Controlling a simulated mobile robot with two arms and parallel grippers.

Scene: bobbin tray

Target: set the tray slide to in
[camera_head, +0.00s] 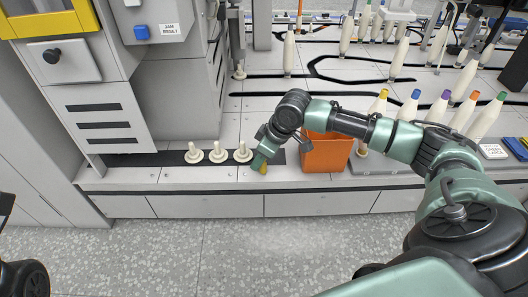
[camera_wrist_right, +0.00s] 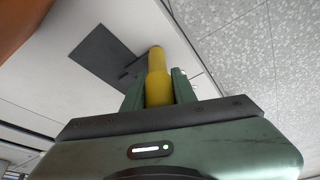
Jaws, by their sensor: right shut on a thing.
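My right gripper (camera_head: 261,164) is at the front edge of the white counter, pointing down. It is shut on a yellow handle (camera_head: 264,169), whose lower end shows just below the fingers. In the right wrist view the yellow handle (camera_wrist_right: 157,75) is a smooth upright cylinder between the two green fingers of the right gripper (camera_wrist_right: 158,92). A dark flat strip (camera_head: 150,160) lies along the counter to the left and reaches behind the gripper; which part of it slides cannot be told. My left gripper is not in view.
Several cream pegs with round bases (camera_head: 219,153) stand on the strip, the nearest close left of the gripper. An orange bin (camera_head: 324,153) stands just right of it. Cream bobbins with coloured tops (camera_head: 409,107) stand further right, partly behind my right arm.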

